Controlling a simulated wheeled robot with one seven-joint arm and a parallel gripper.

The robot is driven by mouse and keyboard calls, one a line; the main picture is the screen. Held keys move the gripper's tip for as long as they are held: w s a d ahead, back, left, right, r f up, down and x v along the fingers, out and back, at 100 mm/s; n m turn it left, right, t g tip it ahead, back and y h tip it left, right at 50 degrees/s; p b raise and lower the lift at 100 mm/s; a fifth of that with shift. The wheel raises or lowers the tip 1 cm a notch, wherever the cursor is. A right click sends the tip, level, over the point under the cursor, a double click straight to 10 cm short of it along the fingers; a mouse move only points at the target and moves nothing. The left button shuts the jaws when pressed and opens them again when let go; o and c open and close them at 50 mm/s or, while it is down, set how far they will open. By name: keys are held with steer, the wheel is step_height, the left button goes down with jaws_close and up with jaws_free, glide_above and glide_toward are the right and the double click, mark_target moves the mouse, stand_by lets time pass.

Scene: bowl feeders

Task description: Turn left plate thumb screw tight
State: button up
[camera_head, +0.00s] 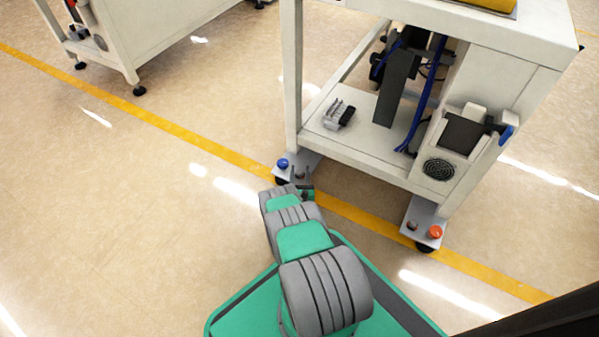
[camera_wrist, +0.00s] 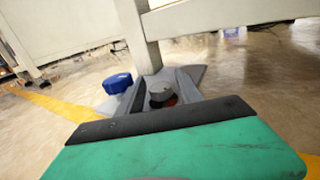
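The left plate (camera_head: 305,160) is a grey foot plate under the near left leg of the white machine frame. It carries a blue knob (camera_head: 282,163) and a dark grey thumb screw (camera_head: 300,174). In the wrist view the thumb screw (camera_wrist: 162,95) has a dark round head with some red beneath it. The blue knob (camera_wrist: 117,83) stands left of my fingers. My gripper (camera_wrist: 161,78) is open, one finger on each side of the thumb screw, with gaps visible. In the head view my gripper (camera_head: 306,190) is at the plate, partly hidden by my arm.
The frame leg (camera_wrist: 145,45) rises just beyond the thumb screw. A white cabinet (camera_head: 165,35) stands at the back left. The floor on the left is clear.

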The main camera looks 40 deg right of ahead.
jaws_close()
steer(key=shift+w+g+h, duration=0.1)
steer(key=shift+g+h, duration=0.2)
steer(key=shift+h, duration=0.1)
steer(key=shift+a+m+g+h, duration=0.1)
steer(key=shift+m+g+h, duration=0.7)
steer(key=shift+m+g, duration=0.25)
steer(key=shift+m+g+h, duration=0.9)
steer(key=shift+m+g, duration=0.25)
steer(key=shift+g, duration=0.3)
steer(key=shift+o, duration=1.1)
jaws_free()
